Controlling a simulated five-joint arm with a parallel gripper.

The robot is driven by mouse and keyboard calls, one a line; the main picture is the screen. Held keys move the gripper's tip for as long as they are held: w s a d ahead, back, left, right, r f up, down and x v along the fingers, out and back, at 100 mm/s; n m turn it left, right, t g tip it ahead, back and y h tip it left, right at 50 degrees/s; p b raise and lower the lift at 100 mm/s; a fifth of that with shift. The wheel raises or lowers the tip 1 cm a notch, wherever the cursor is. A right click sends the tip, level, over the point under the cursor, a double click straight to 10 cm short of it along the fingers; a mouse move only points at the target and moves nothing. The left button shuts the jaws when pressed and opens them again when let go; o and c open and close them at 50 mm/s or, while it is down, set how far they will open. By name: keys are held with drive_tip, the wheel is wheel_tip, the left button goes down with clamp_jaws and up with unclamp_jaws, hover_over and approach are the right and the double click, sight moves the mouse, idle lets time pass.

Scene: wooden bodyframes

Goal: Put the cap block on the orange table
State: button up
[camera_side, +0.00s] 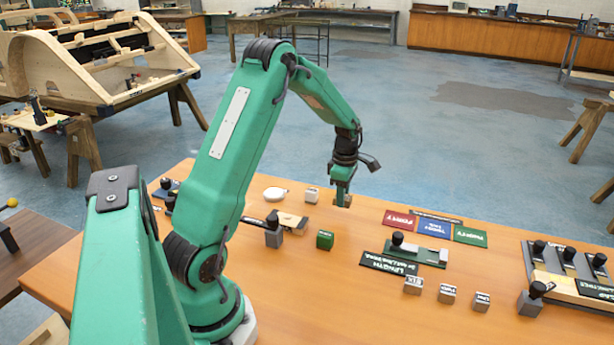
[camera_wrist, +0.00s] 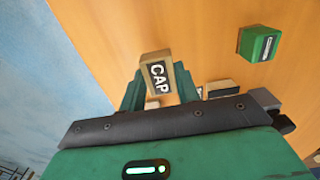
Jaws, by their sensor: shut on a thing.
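My gripper (camera_side: 342,193) is shut on the cap block (camera_wrist: 156,76), a pale wooden block with a black label reading "CAP". In the wrist view, the block sits between my two green fingers with its label facing the camera. In the side view, only a small tan part of the block (camera_side: 345,201) shows at the fingertips. The orange table (camera_side: 330,295) spreads below and toward the camera, and my gripper is over its far part. I cannot tell whether the block touches the tabletop.
A green block (camera_side: 325,240) stands nearer the camera. A whitish block (camera_side: 312,195) and a white round object (camera_side: 275,194) lie left of my gripper. Red (camera_side: 398,221), blue (camera_side: 430,226) and green (camera_side: 470,236) plates lie right. A rack (camera_side: 570,272) stands far right. The front middle is clear.

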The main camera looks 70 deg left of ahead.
sight(341, 216)
drive_tip(key=shift+a+f, duration=0.15)
drive_tip(key=shift+a, duration=0.1)
drive_tip(key=shift+f, duration=2)
drive_tip(key=shift+f, duration=0.15)
drive_tip(key=o, duration=1)
drive_tip(key=shift+c, duration=0.2)
wheel_tip(341, 216, up, 12)
drive_tip(key=shift+r, duration=0.2)
drive_tip(key=shift+d, duration=0.1)
